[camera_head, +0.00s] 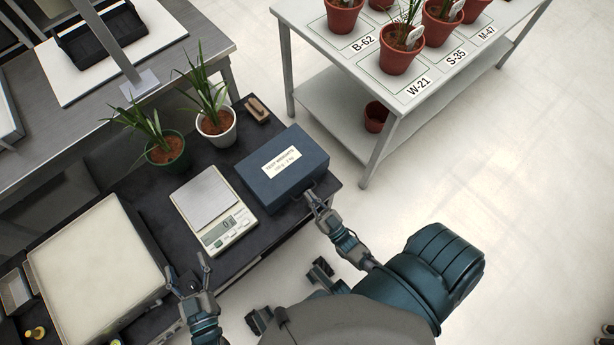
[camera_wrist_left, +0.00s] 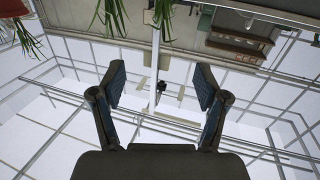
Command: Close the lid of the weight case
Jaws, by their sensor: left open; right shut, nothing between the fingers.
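The weight case (camera_head: 283,167) is a dark blue box with a pale label on its lid. It sits at the right end of the black table, and its lid looks down flat on the box. My right gripper (camera_head: 316,194) is at the front right edge of the case, with its fingers shut and empty; I cannot tell whether they touch the case. My left gripper (camera_head: 187,272) is open and empty, in front of the scale and beside the large pale box. Its two spread fingers also show in the left wrist view (camera_wrist_left: 160,88).
A weighing scale (camera_head: 212,208) stands left of the case. Two potted plants, one in a green pot (camera_head: 165,150) and one in a white pot (camera_head: 216,129), and a brush (camera_head: 257,110) are behind. A large pale box (camera_head: 98,265) is at left. A shelf table (camera_head: 425,85) with several red pots stands upper right.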

